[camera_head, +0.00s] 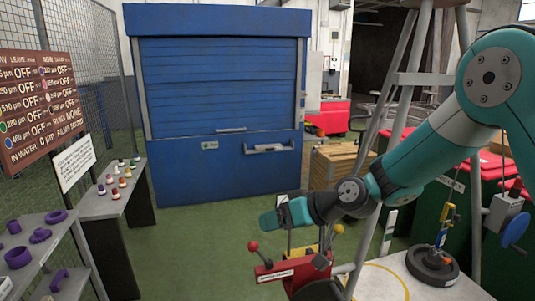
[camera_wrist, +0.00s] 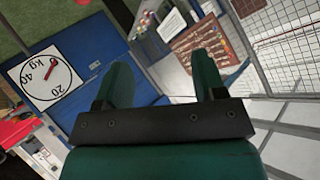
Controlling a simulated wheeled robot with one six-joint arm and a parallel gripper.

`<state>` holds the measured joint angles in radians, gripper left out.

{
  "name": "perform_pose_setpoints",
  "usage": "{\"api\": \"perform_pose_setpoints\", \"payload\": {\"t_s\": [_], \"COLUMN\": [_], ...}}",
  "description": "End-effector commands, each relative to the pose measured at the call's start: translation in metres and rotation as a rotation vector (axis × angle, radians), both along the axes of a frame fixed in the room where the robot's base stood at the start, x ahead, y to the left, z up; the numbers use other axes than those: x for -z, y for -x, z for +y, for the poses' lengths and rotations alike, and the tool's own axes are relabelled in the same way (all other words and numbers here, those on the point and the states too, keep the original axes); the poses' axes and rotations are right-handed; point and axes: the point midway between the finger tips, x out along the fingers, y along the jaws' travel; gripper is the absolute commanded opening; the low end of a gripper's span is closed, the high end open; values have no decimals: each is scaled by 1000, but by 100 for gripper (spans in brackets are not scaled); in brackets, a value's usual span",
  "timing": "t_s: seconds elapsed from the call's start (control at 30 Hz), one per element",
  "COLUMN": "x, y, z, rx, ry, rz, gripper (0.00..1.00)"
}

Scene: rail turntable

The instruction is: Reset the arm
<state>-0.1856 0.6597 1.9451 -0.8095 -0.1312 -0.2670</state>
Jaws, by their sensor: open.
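My teal arm reaches in from the right of the head view. My gripper (camera_head: 277,215) is in the middle of that view, pointing left, held in the air in front of the blue shuttered cabinet (camera_head: 222,170). In the wrist view the two dark green fingers of my gripper (camera_wrist: 163,75) stand well apart. Nothing is between them; the gap shows only the background. A red box with a label (camera_head: 290,271) and red-knobbed levers is below the gripper in the head view. I cannot tell how far apart they are.
Metal tripod legs (camera_head: 397,90) stand behind my forearm. A dark round weight (camera_head: 433,266) is at the lower right. A shelf with small bottles (camera_head: 112,196) and one with purple rings (camera_head: 18,257) are at left. A kg dial (camera_wrist: 46,77) shows at left. Green floor is open before the cabinet.

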Motion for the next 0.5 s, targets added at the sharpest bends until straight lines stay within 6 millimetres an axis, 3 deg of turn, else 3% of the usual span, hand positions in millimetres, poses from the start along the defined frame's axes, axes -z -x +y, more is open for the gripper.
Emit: {"api": "perform_pose_setpoints", "payload": {"t_s": [0.1, 0.23, 0.4, 0.5], "x": [-19, -31, -30, -25], "y": [54, 119, 205, 246], "z": [-13, -37, -78, -99], "rx": [-54, -84, -87, -76], "ry": [114, 249, 420, 496], "rz": [60, 145, 256, 310], "gripper": [64, 64, 64, 64]}}
